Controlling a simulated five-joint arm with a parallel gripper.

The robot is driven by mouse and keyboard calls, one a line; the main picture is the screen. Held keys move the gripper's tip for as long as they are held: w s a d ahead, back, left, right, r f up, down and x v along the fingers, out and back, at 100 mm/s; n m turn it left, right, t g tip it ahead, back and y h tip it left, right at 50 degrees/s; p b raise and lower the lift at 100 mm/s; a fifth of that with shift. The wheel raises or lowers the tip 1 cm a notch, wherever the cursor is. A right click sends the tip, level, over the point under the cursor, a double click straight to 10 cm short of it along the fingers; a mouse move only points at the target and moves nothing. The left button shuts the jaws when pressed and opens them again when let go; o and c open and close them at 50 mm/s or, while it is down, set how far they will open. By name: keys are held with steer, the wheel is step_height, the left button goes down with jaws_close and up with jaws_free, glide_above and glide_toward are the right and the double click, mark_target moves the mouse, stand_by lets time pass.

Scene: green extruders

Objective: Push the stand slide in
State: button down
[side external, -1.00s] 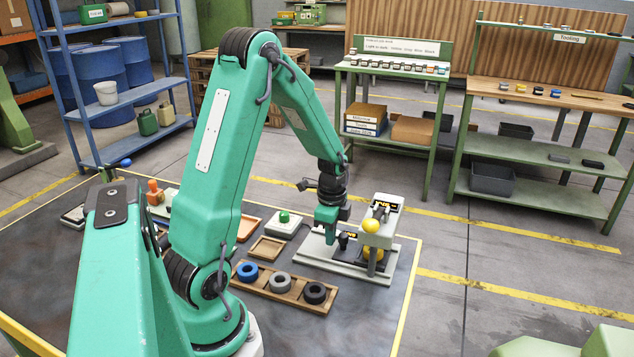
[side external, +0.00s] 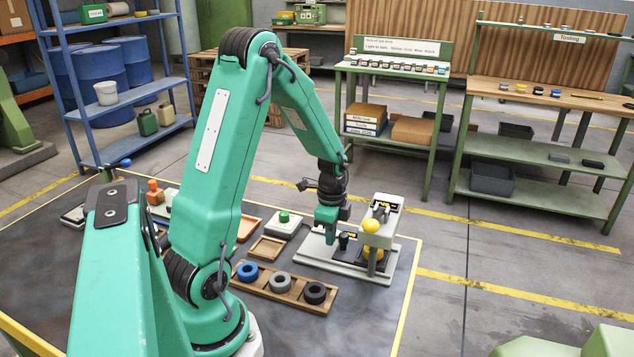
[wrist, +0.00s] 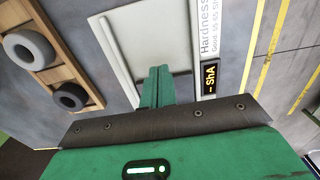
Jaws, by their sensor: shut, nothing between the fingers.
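The stand (side external: 377,236) is a pale upright on a light base plate (side external: 316,256), with a yellow ball (side external: 371,225) on its front and a yellow round part low under its head. A dark slide (side external: 366,257) with a black knob (side external: 343,238) lies on the base, under the head. My gripper (side external: 327,222) is shut and empty, pointing down just left of the stand, beside the knob. In the wrist view my closed fingers (wrist: 157,88) are over the pale base plate (wrist: 120,60); the slide is mostly hidden there.
A wooden tray (side external: 262,285) with blue, grey and black rings lies in front of the stand. A small display (wrist: 210,78) reads "ShA". A white box with a green button (side external: 284,217) and empty wooden trays stand to the left.

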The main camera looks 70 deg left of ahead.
steer(key=shift+w+d, duration=0.15)
steer(key=shift+w+d, duration=0.55)
steer(key=shift+s+a+r, duration=0.5)
steer(key=shift+s+a, duration=0.25)
step_height(320, 180, up, 7)
steer(key=s+a, duration=0.2)
stand_by(1.0)
steer(key=s+d+r+n+t, duration=0.2)
steer(key=s+d+r+n, duration=0.2)
steer(key=d+r, duration=0.3)
steer(key=s+d+r+n+t, duration=0.3)
steer(key=d+r, duration=0.4)
steer(key=d, duration=0.6)
steer(key=shift+s+d+n+t, duration=0.3)
steer(key=shift+s+n, duration=0.15)
steer(key=shift+n, duration=0.55)
